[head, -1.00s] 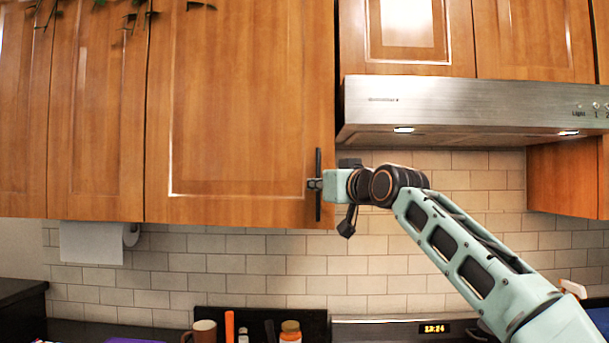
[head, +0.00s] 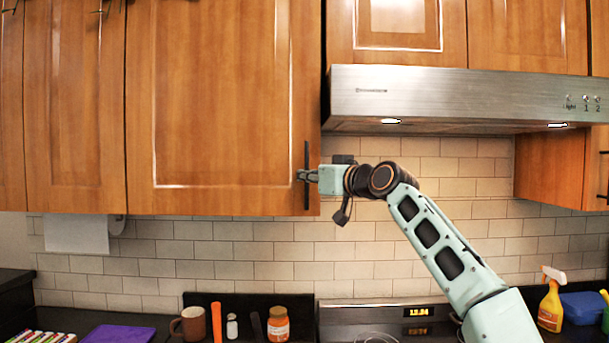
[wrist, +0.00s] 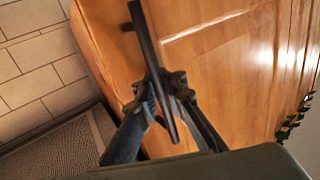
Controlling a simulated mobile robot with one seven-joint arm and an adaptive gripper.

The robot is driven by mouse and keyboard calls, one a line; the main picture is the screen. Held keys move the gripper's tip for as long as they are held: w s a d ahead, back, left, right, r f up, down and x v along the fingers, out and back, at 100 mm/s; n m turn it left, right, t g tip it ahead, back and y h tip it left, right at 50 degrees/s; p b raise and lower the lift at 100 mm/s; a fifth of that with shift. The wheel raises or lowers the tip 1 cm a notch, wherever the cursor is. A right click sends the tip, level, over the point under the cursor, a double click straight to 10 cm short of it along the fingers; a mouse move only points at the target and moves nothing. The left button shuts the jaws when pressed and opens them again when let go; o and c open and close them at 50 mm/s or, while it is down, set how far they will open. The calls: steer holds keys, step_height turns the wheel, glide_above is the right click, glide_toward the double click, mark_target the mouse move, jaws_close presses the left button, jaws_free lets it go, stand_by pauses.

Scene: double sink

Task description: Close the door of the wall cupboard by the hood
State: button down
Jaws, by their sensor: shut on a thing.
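The wall cupboard door (head: 220,100) by the hood is brown wood with a dark vertical bar handle (head: 306,150) near its lower right edge. The door looks nearly flush with its neighbours; I cannot tell whether a small gap is left. My gripper (head: 304,176) is shut on the handle, reaching it from the right. In the wrist view, the fingers of my gripper (wrist: 163,95) lie on both sides of the handle (wrist: 145,35), and the door (wrist: 225,75) fills the right side.
The steel hood (head: 450,95) is close to the right of the door. A paper towel roll (head: 78,233) hangs under the cupboards at left. A mug (head: 190,323), a jar (head: 278,324) and a spray bottle (head: 551,303) stand below on the counter. Tiled wall is free below the door.

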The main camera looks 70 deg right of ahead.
steer(key=c, duration=2.3)
jaws_free()
steer(key=shift+s+d, duration=0.3)
steer(key=shift+c, duration=0.2)
steer(key=shift+a, duration=0.1)
steer(key=v, duration=1.2)
steer(key=shift+w+r, duration=0.1)
steer(key=shift+w, duration=0.05)
